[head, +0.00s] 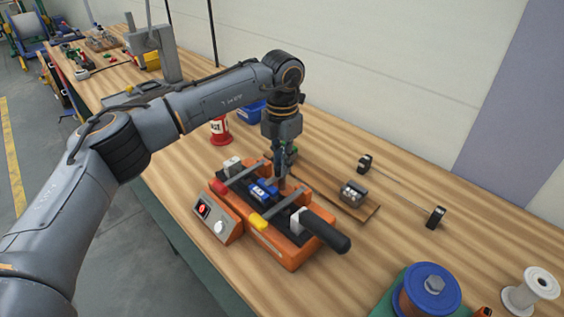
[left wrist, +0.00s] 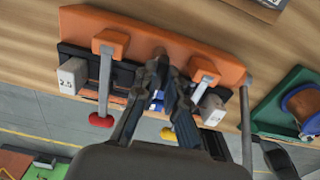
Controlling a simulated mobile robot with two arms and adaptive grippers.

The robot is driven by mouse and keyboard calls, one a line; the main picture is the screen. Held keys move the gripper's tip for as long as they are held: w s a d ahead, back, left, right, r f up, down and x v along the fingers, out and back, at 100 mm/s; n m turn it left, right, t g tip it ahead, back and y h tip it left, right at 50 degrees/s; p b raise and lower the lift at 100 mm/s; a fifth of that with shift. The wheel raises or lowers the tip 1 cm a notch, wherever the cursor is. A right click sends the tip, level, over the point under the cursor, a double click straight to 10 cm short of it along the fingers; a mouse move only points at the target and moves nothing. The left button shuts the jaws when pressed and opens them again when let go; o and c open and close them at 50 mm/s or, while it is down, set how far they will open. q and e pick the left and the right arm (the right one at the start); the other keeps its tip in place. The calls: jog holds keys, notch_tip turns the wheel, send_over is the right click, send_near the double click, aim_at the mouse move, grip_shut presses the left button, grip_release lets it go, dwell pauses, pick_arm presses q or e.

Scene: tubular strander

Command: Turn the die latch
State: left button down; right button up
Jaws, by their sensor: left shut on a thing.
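An orange die machine (head: 285,250) with a dark bed sits on the bench. A blue part (head: 262,191) lies mid-bed between two grey lever bars; it also shows partly in the left wrist view (left wrist: 157,101). My left gripper (head: 281,187) points straight down at the bed, just right of the blue part. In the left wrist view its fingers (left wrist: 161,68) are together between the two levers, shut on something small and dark. I take this for the die latch; the fingers hide most of it. My right gripper is not in view.
The levers end in a red knob (left wrist: 101,120) and a yellow knob (head: 258,222). A thick black handle (head: 325,231) sticks out on the right. A blue spool (head: 433,289) stands at lower right.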

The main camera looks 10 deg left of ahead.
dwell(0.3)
pick_arm(q)
jog(key=c, duration=1.4)
grip_release()
notch_tip(320, 180, up, 12)
jog(key=shift+f, duration=0.1)
